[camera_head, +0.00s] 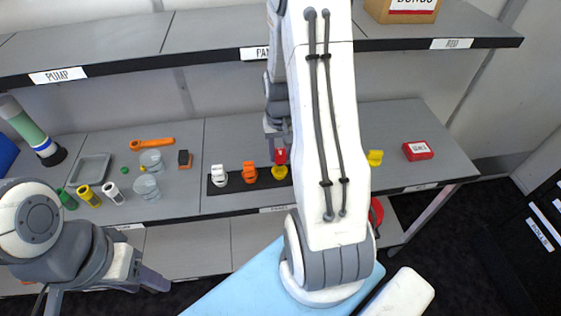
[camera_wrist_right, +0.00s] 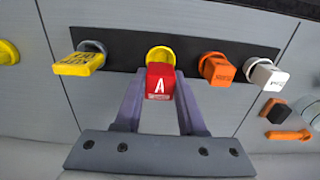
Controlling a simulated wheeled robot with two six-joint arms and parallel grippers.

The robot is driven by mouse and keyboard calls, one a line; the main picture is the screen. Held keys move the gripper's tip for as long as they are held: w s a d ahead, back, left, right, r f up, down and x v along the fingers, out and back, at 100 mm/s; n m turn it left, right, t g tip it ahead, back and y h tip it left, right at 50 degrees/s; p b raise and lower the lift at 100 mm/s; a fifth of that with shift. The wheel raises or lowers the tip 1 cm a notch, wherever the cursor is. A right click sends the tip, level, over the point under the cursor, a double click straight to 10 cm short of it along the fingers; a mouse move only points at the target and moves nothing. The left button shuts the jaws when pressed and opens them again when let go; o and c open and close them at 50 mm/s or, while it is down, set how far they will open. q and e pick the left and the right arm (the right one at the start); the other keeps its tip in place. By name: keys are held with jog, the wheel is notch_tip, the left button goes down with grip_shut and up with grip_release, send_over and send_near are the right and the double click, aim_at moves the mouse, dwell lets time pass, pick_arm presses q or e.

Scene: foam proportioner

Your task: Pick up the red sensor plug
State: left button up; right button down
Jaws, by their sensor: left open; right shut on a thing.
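The red sensor plug (camera_wrist_right: 160,80), marked with a white A, stands at a yellow ring (camera_wrist_right: 160,54) on the dark strip. In the head view the red plug (camera_head: 281,156) shows just left of my right arm, above the yellow ring. My right gripper (camera_wrist_right: 159,88) is shut on the red plug, with one purple finger at each side. I cannot tell whether the plug is still seated in the ring. My left gripper (camera_head: 150,281) is open and empty at the lower left, in front of the shelf and away from the plugs.
On the dark strip, an orange plug (camera_wrist_right: 217,68), a white plug (camera_wrist_right: 267,75) and a yellow plug (camera_wrist_right: 79,60) flank the red one. A grey tray (camera_head: 91,168), clear cups (camera_head: 152,161) and an orange tool (camera_head: 152,144) lie further left. An upper shelf (camera_head: 120,48) overhangs the bench.

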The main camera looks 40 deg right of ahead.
jog(key=s+r+p, duration=0.3)
jog(key=s+r, duration=0.8)
jog(key=shift+s+a+r+p, duration=0.25)
jog(key=shift+a+r+p, duration=0.05)
jog(key=shift+p, duration=0.05)
jog(key=shift+w, duration=0.1)
